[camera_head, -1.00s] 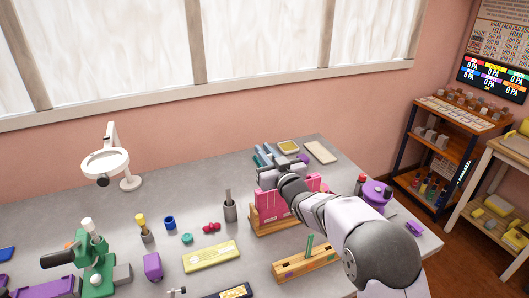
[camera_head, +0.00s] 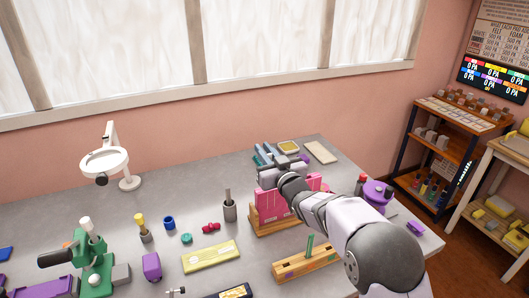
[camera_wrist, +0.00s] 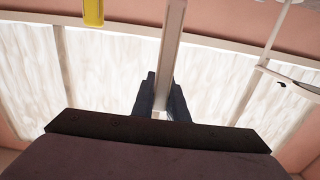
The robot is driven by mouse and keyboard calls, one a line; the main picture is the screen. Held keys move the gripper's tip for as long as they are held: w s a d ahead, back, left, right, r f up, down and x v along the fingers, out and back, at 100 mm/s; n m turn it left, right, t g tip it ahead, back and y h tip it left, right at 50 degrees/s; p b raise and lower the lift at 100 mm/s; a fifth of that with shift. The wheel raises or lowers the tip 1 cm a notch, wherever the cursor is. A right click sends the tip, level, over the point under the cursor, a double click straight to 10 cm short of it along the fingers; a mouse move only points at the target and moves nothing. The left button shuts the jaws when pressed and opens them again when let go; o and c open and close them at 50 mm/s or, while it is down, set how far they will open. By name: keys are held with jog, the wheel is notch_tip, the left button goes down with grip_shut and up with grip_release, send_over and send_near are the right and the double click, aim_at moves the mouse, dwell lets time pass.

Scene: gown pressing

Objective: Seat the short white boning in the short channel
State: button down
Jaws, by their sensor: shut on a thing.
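My gripper (camera_wrist: 161,100) is shut on a pale, narrow strip, the white boning (camera_wrist: 169,45), which runs upward from between the dark fingers in the wrist view. In the head view my gripper (camera_head: 268,174) is above and behind the pink panel (camera_head: 271,205), which stands upright in a wooden holder (camera_head: 272,226). The panel has pale vertical lines. My wrist and arm cover its right part. I cannot make out the boning or the short channel in the head view, nor whether boning and panel touch.
A wooden block (camera_head: 306,264) with a green upright piece stands in front of the panel. A metal cup (camera_head: 229,212) with a tool stands left, and a purple round object (camera_head: 376,194) stands right. A magnifier lamp (camera_head: 106,161) stands far left.

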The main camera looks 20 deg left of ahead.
jog(key=shift+f+b, duration=0.25)
jog(key=shift+b, duration=0.05)
jog(key=shift+f+b, duration=1.2)
jog(key=shift+b, duration=0.05)
jog(key=shift+b, duration=0.45)
dwell(0.8)
jog(key=shift+f, duration=0.2)
jog(key=shift+f+b, duration=1.35)
jog(key=shift+b, duration=0.15)
jog(key=shift+f, duration=0.3)
jog(key=shift+f+b, duration=0.9)
jog(key=shift+b, duration=0.15)
